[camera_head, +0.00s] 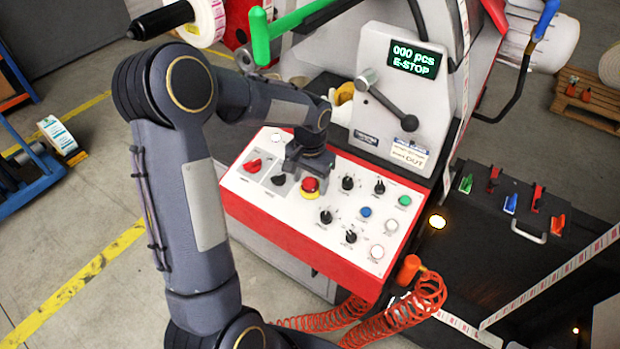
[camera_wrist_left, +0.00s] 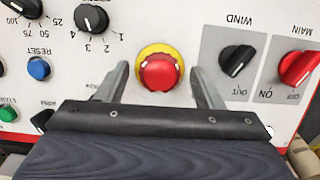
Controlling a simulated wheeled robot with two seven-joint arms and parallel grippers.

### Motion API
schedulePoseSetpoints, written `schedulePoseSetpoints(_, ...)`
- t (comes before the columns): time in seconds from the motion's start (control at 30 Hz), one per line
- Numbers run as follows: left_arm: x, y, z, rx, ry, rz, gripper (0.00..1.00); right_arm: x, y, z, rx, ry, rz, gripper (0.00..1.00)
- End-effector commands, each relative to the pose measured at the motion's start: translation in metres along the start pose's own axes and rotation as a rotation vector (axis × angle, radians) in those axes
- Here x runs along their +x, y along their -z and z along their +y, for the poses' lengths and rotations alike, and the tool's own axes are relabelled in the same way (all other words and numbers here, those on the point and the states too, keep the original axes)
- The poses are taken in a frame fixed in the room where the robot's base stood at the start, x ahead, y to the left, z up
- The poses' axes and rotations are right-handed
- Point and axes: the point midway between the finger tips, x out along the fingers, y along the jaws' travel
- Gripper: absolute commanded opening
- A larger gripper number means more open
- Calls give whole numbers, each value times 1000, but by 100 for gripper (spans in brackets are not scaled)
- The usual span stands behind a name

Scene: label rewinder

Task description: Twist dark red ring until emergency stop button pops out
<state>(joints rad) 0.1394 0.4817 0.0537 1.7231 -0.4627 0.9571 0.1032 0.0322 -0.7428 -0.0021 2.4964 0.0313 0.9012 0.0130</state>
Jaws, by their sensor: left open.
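The emergency stop button (camera_head: 310,185) is a red mushroom head with a dark red ring on a yellow base, set in the white control panel (camera_head: 284,211). In the left wrist view the red button (camera_wrist_left: 159,72) sits between the two fingers of my left gripper (camera_wrist_left: 160,80). The fingers stand apart on either side of it, with a gap at each side. In the head view my left gripper (camera_head: 308,170) is over the panel, just behind the button. A display (camera_head: 413,60) reads "000 pcs E-STOP". My right gripper is not in view.
A red MAIN switch (camera_head: 254,165) and a black WIND switch (camera_head: 279,179) are left of the button. Several black knobs (camera_head: 347,183) and blue and green buttons are right. A green lever (camera_head: 290,30) is above. An orange coiled hose (camera_head: 408,310) hangs below.

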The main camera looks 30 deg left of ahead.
Motion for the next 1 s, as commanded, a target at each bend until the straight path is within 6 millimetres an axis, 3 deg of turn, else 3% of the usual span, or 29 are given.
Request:
schedulePoseSetpoints(0.07,0,0,0,0,0,0,60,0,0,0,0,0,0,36)
schedulePoseSetpoints(0.4,0,0,0,0,0,0,17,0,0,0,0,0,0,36)
schedulePoseSetpoints(0.73,0,0,1,54,15,1,16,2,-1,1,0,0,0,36)
schedulePoseSetpoints(1.0,0,1,2,228,64,3,16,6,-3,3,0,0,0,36)
